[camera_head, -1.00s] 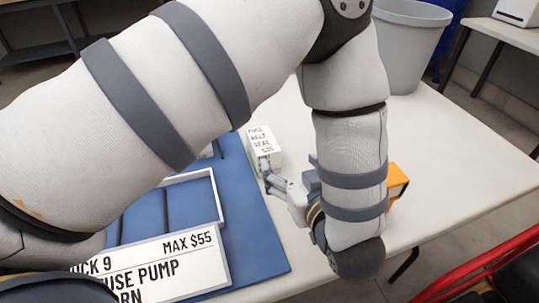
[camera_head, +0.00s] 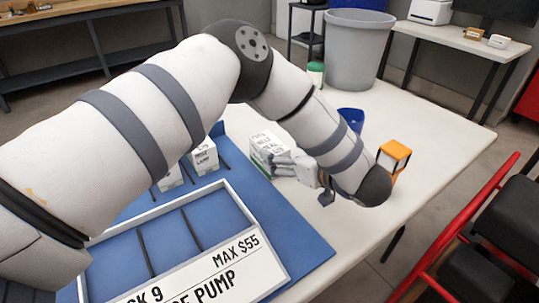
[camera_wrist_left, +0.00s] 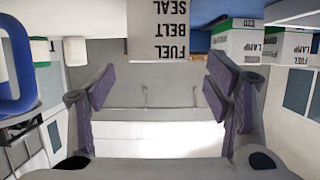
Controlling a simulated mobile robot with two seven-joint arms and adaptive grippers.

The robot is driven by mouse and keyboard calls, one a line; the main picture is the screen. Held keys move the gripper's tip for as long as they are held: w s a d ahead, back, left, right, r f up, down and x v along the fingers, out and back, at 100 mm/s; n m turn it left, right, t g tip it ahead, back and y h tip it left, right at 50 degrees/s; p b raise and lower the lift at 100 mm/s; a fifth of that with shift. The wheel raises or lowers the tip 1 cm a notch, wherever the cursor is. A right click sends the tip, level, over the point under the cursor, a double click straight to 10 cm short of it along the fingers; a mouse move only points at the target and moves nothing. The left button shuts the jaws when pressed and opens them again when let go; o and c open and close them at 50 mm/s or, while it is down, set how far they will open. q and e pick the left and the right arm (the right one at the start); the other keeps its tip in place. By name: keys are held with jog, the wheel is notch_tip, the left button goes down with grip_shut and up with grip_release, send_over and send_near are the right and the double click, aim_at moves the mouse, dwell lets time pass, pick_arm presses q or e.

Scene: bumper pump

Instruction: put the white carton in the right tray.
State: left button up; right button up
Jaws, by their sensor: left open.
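A white carton (camera_head: 268,148) printed with fuel, belt and seal text stands at the right edge of the blue mat; it also shows upside down at the top of the left wrist view (camera_wrist_left: 170,32). My left gripper (camera_head: 287,166) is beside its right side in the head view. In the left wrist view its fingers (camera_wrist_left: 155,88) are spread, with the carton beyond them and nothing between them. A white-rimmed tray (camera_head: 238,202) with dark dividers lies at the front on the mat, behind a pump sign (camera_head: 215,277). The tray's left part is hidden by my arm. My right gripper is out of view.
Other white lamp cartons (camera_head: 203,158) stand left of the fuel carton. A grey bin (camera_head: 357,50) is behind. Table at the right is mostly clear.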

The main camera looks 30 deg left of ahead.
aim_at(271, 144)
pick_arm(q)
jog(key=x, duration=0.6)
jog(key=shift+w+a+r, duration=0.1)
jog(key=shift+r, duration=0.25)
jog(key=c, duration=1.6)
